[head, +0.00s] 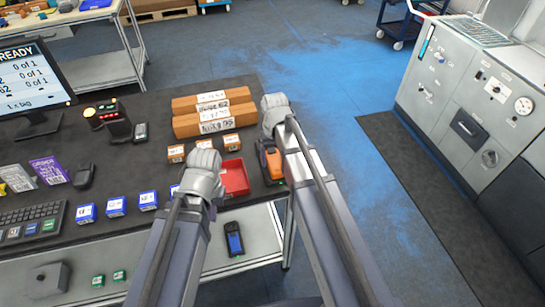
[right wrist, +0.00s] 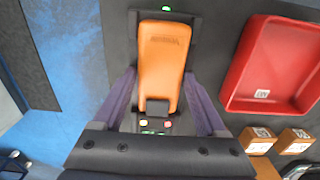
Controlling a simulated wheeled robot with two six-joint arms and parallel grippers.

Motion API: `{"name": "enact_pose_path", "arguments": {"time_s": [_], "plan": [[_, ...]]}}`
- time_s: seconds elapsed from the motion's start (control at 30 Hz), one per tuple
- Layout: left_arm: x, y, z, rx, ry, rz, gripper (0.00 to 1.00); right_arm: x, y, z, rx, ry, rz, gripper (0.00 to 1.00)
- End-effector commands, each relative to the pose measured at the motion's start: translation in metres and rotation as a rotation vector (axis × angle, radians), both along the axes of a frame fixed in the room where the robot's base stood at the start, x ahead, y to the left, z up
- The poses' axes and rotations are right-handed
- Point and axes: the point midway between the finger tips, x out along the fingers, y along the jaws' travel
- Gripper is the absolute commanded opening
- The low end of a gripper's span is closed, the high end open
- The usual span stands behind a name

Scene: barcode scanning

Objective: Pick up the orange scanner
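The orange scanner (head: 269,160) sits in a dark stand near the right edge of the dark table. It shows in the right wrist view (right wrist: 163,55) with its orange face towards the camera. My right gripper (right wrist: 161,75) is open, with one finger on each side of the scanner. I cannot tell whether the fingers touch it. In the head view my right arm (head: 315,185) partly hides the scanner's right side, and the right fingertips are hidden. My left gripper (head: 203,180) is over the table's front part, left of the red tray; its fingers cannot be made out.
A red tray (head: 234,178) is left of the scanner, with small orange boxes (head: 176,153) beyond it. Long brown boxes (head: 212,105) lie behind. Several blue boxes (head: 148,200) line the table's front. A dark handheld device (head: 234,240) lies on the lower shelf. Floor right of the table is clear.

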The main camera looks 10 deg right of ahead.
Motion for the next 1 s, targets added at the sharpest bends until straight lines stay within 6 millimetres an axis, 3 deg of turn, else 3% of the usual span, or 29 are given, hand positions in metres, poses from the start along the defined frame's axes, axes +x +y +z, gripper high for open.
{"name": "enact_pose_path", "arguments": {"time_s": [0.07,0.63,1.0], "plan": [[0.0,0.0,0.0,0.0,0.0,0.0,0.0,0.0001,0.0,0.0,0.0,0.0,0.0,0.64],[0.0,0.0,-0.0001,0.0,0.0,0.0,0.0,0.0,0.0,-0.0001,0.0,0.0,0.0,0.0],[0.0,0.0,0.0016,0.0,0.0,0.0,0.0,0.0,0.0,0.0016,0.0,0.0,0.0,0.0]]}}
